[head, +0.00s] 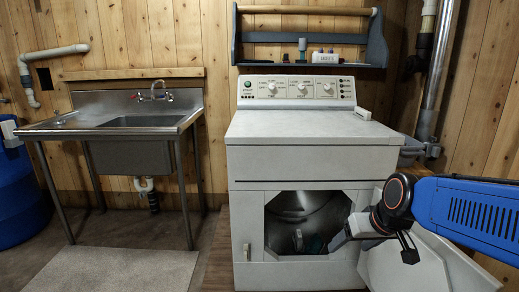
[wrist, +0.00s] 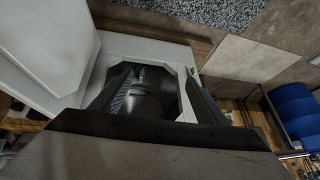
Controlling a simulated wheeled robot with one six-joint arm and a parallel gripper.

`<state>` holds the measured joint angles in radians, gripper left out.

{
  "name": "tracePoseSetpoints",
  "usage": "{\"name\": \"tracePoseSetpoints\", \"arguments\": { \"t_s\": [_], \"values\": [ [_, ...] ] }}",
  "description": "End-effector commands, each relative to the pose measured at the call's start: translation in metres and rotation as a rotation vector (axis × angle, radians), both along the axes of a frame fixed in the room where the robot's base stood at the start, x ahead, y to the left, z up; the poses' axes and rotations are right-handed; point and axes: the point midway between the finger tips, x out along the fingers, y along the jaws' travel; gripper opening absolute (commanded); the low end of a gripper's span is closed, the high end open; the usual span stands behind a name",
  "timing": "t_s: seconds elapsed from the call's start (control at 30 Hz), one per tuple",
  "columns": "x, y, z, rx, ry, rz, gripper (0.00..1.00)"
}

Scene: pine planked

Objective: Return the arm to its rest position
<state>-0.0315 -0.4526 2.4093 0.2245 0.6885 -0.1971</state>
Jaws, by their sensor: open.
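My arm with its blue housing (head: 465,213) reaches in from the right, in front of the white dryer (head: 290,158). My gripper (head: 338,243) is at the right side of the dryer's open doorway. In the wrist view, my gripper (wrist: 155,82) is open, its two dark fingers spread apart and pointing toward the dryer's drum (wrist: 150,98). Nothing shows between the fingers. Inside the drum, a dark item with some teal (head: 310,243) lies at the bottom, too dim to identify.
The open dryer door (head: 420,268) hangs at the right, below and behind my arm. A steel sink (head: 125,125) stands left, with a blue barrel (head: 18,195) at the far left. A shelf (head: 265,38) is above the dryer.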

Motion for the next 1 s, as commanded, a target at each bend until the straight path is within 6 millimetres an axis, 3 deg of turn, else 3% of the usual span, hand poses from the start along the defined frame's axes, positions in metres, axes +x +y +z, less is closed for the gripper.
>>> {"name": "tracePoseSetpoints", "arguments": {
  "t_s": [0.3,0.5,0.7,1.0],
  "values": [
    [-0.099,-0.027,-0.003,-0.068,0.054,-0.054,0.68],
    [-0.143,-0.041,-0.01,-0.106,0.082,-0.094,0.68],
    [-0.159,-0.047,-0.013,-0.12,0.093,-0.112,0.68],
    [-0.159,-0.047,-0.014,-0.12,0.094,-0.112,0.68]
  ]
}}
